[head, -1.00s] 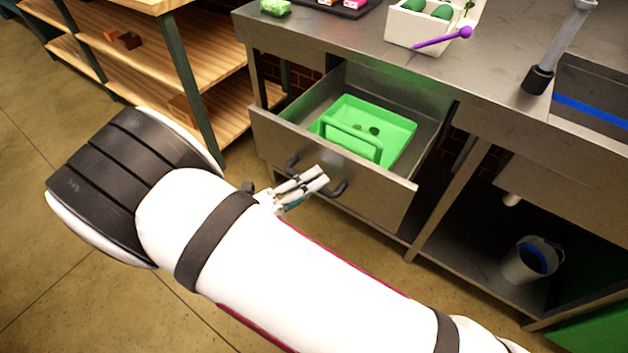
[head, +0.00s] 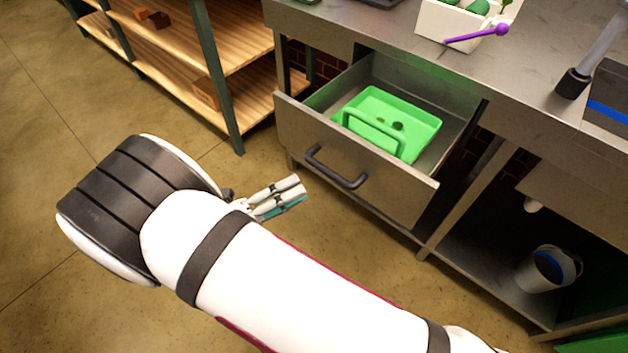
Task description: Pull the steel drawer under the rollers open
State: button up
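The steel drawer (head: 352,178) under the steel counter stands pulled out, its inside in plain view. A dark bar handle (head: 337,170) runs across its front. A green tray with a raised handle (head: 412,128) lies inside, with small dark spots or items in it. My gripper (head: 300,192) is just left of the drawer front, apart from the handle and below it in the picture. Its fingers look close together, but the gap between them is not clear at this angle. Nothing shows held in it.
A steel counter (head: 545,85) carries a white box (head: 440,25) with green round items and a purple stick (head: 478,36). A wooden shelf rack (head: 215,50) stands at left. A bucket (head: 545,272) sits on the lower shelf at right. Open floor lies at left.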

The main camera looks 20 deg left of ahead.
jog(key=shift+v, duration=1.3)
